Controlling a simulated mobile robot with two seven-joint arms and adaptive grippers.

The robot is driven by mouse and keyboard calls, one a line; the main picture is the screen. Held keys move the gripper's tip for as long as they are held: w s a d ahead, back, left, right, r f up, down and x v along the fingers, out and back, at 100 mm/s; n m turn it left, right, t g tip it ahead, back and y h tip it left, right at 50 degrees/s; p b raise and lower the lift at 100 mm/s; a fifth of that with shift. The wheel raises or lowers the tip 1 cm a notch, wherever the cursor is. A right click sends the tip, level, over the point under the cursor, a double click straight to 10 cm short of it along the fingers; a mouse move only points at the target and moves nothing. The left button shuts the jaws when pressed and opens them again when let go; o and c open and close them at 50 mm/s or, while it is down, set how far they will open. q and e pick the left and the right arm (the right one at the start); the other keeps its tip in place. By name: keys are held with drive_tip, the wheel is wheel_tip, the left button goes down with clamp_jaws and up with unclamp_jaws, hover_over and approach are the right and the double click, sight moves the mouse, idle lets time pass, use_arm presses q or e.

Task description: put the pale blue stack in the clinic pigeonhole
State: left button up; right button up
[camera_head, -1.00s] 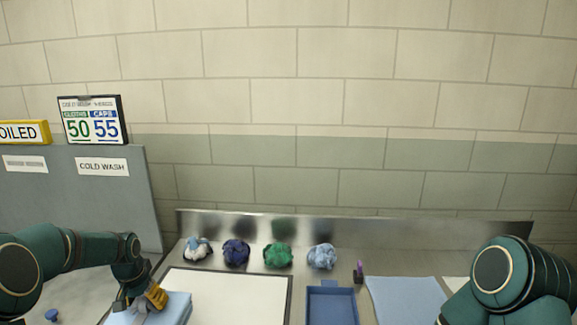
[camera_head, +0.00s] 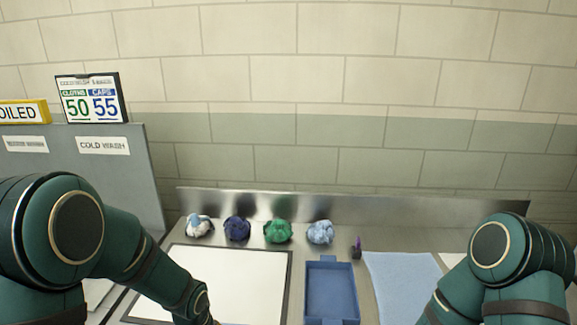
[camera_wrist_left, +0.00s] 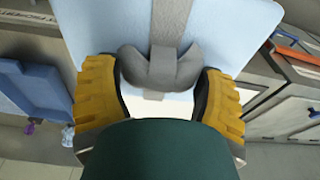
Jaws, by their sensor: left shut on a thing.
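The pale blue stack (camera_wrist_left: 225,30) fills the top of the left wrist view, with a grey strap (camera_wrist_left: 172,25) around it. My left gripper (camera_wrist_left: 160,72) is shut on the strap's bunched grey handle, its yellow fingers on either side. In the head view the left arm reaches down to the bottom edge, and its gripper is almost wholly cut off there. My right arm shows at the right of the head view, but its gripper is out of frame. No pigeonhole labelled clinic is in view.
A white board (camera_head: 235,280), a blue tray (camera_head: 331,290) and a pale blue cloth (camera_head: 400,285) lie on the steel bench. Several crumpled cloths (camera_head: 278,231) line its back. A grey panel marked COLD WASH (camera_head: 103,145) stands left. Grey drawer fronts (camera_wrist_left: 290,105) show in the wrist view.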

use_arm(q)
drive_tip(key=s, duration=0.1)
drive_tip(key=s+d, duration=0.1)
drive_tip(key=s, duration=0.1)
drive_tip(key=shift+s+d, duration=0.1)
drive_tip(key=shift+d, duration=0.2)
wheel_tip(320, 180, down, 9)
drive_tip(key=b, duration=0.8)
drive_tip(key=shift+r, duration=0.15)
drive_tip(key=shift+s, duration=0.15)
